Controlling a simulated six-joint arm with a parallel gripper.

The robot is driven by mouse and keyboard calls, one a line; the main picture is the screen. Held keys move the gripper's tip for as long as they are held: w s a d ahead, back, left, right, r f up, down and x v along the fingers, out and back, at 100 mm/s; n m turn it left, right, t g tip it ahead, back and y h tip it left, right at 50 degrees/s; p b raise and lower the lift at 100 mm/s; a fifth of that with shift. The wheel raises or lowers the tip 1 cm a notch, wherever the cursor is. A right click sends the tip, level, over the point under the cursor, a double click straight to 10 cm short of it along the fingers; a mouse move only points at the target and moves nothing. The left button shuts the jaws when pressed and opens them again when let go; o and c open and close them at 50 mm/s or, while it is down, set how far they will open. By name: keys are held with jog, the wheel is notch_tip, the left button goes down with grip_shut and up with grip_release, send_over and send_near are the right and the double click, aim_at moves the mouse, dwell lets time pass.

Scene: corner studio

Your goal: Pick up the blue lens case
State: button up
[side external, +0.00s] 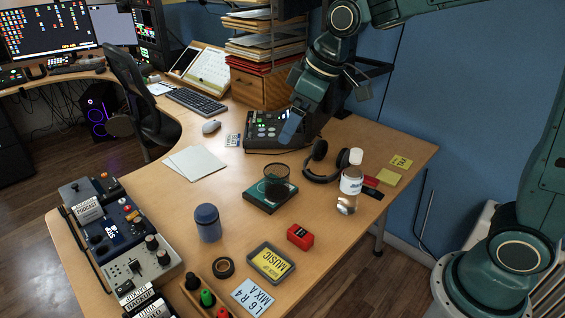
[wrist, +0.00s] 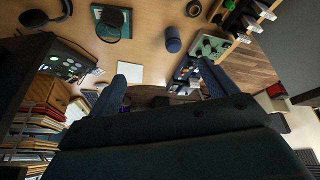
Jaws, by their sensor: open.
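The blue lens case (side external: 208,222) appears to be the dark blue upright cylinder with a lid, standing on the desk at the front left in the side external view. It also shows at the top middle of the wrist view (wrist: 173,40). My gripper (side external: 297,118) hangs high over the back of the desk, near the black control deck, well away from the case. Its two blue fingers are spread apart and empty in the wrist view (wrist: 171,72), with the case beyond their tips.
Audio gear (side external: 120,235) lines the left edge.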

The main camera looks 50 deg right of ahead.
jog(key=w+a+f+n, duration=0.3)
jog(key=w+a+f, duration=0.1)
jog(key=w+f, duration=0.5)
jog(key=n+g+y, duration=0.2)
send_near(209, 208)
jog(key=shift+x, duration=4.8)
jog(key=shift+f, duration=0.1)
jog(key=shift+x, duration=2.45)
jog(key=c, duration=1.3)
jog(key=shift+o, duration=0.2)
notch_tip(209, 208, up, 20)
